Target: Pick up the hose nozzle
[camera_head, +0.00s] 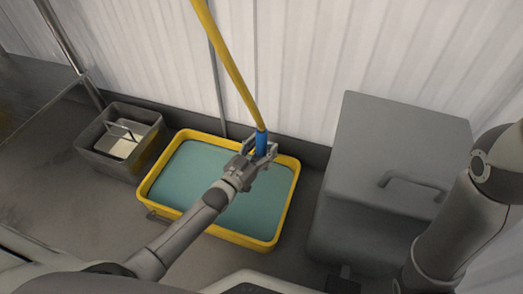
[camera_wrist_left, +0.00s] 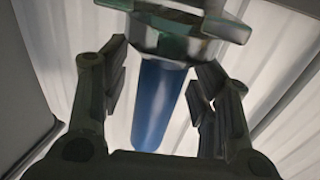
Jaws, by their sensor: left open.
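The hose nozzle (camera_head: 262,143) is a blue cylinder at the lower end of a yellow hose (camera_head: 228,62) that hangs down in front of the white wall. My left gripper (camera_head: 262,155) is open at the nozzle, above the yellow-rimmed tub. In the left wrist view the blue nozzle (camera_wrist_left: 157,105) stands between the spread fingers of the gripper (camera_wrist_left: 160,85), with a gap visible on both sides. A greenish metal fitting shows at the top of that view. My right gripper is out of view.
A yellow tub (camera_head: 150,186) with a teal inside sits on the floor below the nozzle. A grey bin (camera_head: 92,152) with a handled pale container (camera_head: 122,148) stands to its left. A grey cabinet (camera_head: 400,135) with a handle stands to the right, and the corrugated wall (camera_head: 300,60) is close behind.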

